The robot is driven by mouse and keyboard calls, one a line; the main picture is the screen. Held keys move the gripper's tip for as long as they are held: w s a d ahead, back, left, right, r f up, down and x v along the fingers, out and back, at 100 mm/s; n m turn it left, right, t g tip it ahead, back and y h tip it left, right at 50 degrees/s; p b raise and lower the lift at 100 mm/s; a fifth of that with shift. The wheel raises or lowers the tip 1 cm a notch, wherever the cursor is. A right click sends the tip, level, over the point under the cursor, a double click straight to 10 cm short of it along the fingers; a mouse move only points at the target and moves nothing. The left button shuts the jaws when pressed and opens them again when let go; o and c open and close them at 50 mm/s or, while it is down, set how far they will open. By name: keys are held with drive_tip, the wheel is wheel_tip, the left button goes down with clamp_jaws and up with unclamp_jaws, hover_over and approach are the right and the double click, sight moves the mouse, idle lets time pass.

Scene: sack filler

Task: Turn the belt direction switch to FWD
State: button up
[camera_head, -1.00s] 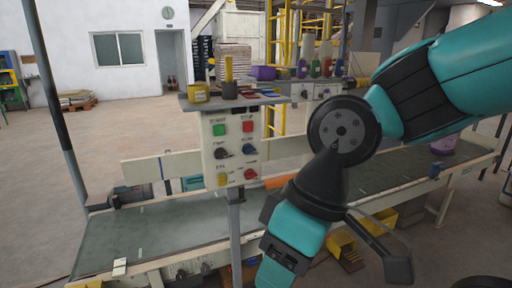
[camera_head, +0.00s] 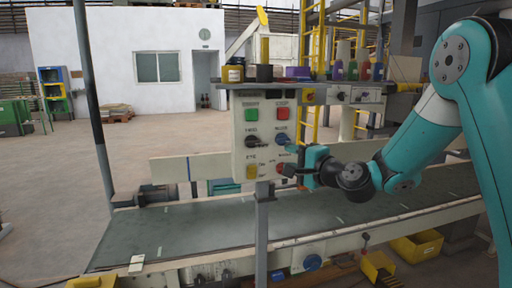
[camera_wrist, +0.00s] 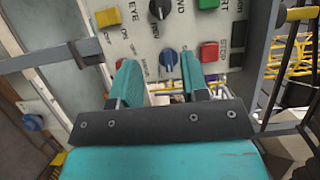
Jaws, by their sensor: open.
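The switch panel (camera_head: 263,128) is a pale upright box on a post, with buttons and knobs. My gripper (camera_head: 291,159) is at the panel's lower right side. In the wrist view my gripper (camera_wrist: 158,64) is open, its teal fingers pointing at the panel. The blue knob (camera_wrist: 168,58) appears between the fingers; contact cannot be told. The black knob (camera_wrist: 160,8) is beyond it.
A green button (camera_head: 251,115), red button (camera_head: 282,114), yellow button (camera_head: 252,171) and red knob (camera_head: 284,170) crowd the panel. A shelf with jars (camera_head: 264,73) is above it. The conveyor belt (camera_head: 200,222) runs below and behind.

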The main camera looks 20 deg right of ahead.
sight(255, 144)
drive_tip(key=p+x, duration=0.3)
drive_tip(key=x, duration=1.2)
drive_tip(key=shift+p, duration=0.4)
drive_tip(key=shift+s, duration=0.1)
clamp_jaws()
